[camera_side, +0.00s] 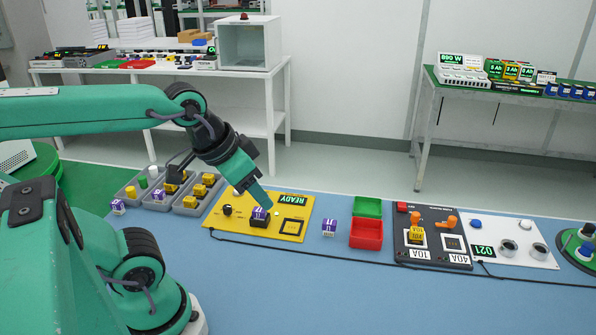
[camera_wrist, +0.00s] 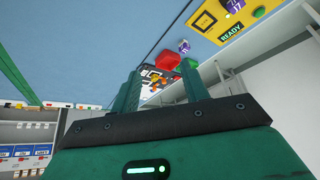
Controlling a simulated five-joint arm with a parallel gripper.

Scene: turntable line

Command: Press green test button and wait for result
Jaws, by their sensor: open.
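The yellow test panel (camera_side: 290,227) lies on the blue bench in the side view, with a lit READY display (camera_side: 294,199). It also shows at the upper right of the wrist view (camera_wrist: 208,20). A purple-and-white block (camera_side: 259,212) sits on the panel's black socket (camera_side: 258,223). A black knob (camera_side: 227,210) and a small pale dot (camera_side: 277,214) are on the panel.
A second purple block (camera_side: 329,227) stands right of the panel, beside a red bin (camera_side: 366,234) and a green bin (camera_side: 367,207). Grey trays (camera_side: 186,210) with yellow parts lie left. A black panel (camera_side: 433,247) stands further right. A black cable runs along the front; the front bench is clear.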

